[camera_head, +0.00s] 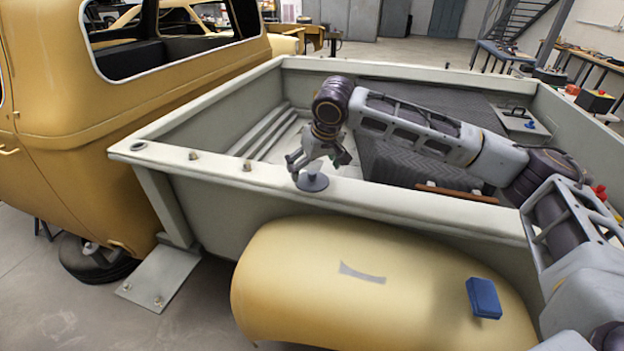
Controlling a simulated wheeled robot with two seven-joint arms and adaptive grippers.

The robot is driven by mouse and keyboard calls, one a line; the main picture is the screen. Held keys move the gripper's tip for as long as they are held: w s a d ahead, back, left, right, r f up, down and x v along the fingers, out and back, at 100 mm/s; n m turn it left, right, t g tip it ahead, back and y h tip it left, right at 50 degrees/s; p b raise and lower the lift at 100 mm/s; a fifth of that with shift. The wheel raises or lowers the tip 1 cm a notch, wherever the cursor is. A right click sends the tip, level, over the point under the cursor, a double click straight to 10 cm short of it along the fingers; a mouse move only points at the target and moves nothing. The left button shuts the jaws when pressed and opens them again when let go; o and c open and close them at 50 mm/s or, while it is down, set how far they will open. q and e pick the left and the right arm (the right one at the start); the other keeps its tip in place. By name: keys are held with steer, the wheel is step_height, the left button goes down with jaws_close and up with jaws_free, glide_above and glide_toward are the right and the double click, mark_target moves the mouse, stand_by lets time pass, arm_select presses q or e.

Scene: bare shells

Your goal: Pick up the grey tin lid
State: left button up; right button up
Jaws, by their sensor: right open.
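The grey tin lid (313,183) appears as a small, round blue-grey disc on the top rail of the pale truck bed (400,202), near the middle of the view. My right gripper (318,164) points down directly over it, with its fingers spread apart. The fingers partly cover the lid's upper part, and I cannot tell whether they touch it. Nothing shows held in the right gripper. My left gripper is not in view.
Small knobs (247,165) stand on the rail to the left. Below the rail is a yellow fender (290,275) with a blue block (484,298). A yellow cab (120,110) stands left. A tray-like piece (510,113) lies at the bed's far right.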

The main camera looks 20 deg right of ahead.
mark_target(312, 172)
steer(key=shift+x, duration=1.6)
